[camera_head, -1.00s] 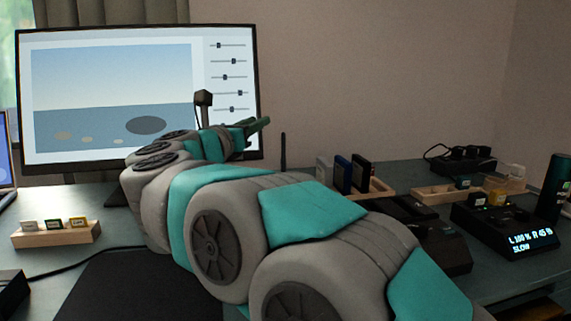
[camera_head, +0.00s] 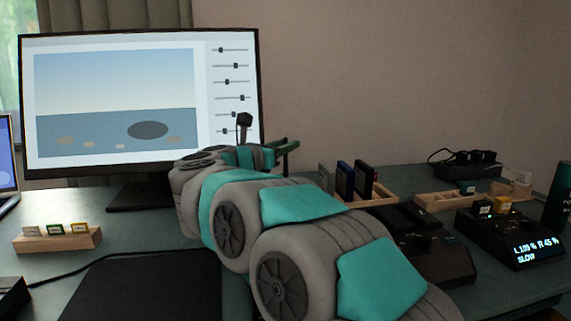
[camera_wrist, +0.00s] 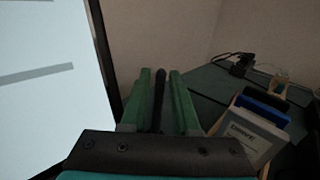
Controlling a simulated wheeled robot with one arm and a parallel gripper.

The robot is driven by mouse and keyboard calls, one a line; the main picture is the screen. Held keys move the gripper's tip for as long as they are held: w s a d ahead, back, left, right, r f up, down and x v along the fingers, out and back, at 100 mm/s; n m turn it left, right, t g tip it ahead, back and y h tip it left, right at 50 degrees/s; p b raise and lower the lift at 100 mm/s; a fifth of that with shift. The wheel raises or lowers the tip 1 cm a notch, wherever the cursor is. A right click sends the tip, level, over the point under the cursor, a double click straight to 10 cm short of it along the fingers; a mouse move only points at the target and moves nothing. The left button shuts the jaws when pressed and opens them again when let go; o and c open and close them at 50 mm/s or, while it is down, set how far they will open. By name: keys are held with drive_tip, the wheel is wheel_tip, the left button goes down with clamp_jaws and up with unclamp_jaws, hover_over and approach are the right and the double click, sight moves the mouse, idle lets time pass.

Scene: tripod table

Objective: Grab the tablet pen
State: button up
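The tablet pen (camera_wrist: 158,103) looks like a thin dark upright stick in the wrist view. It appears between the two green fingers of my gripper (camera_wrist: 160,75), with a gap showing on the right side. The fingers are open; whether the pen touches the left finger or stands farther off, I cannot tell. The pen's lower end is hidden in the wrist view.
The monitor (camera_head: 115,45) stands close on the left. A wooden rack (camera_head: 380,199) with upright cases is just right of my gripper; a white case (camera_wrist: 248,135) and a blue one (camera_wrist: 266,107) show close by. A lit device (camera_head: 510,235) sits at the right.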

drive_tip(key=shift+w, duration=0.1)
drive_tip(key=shift+c, duration=0.2)
clamp_jaws()
idle(1.1)
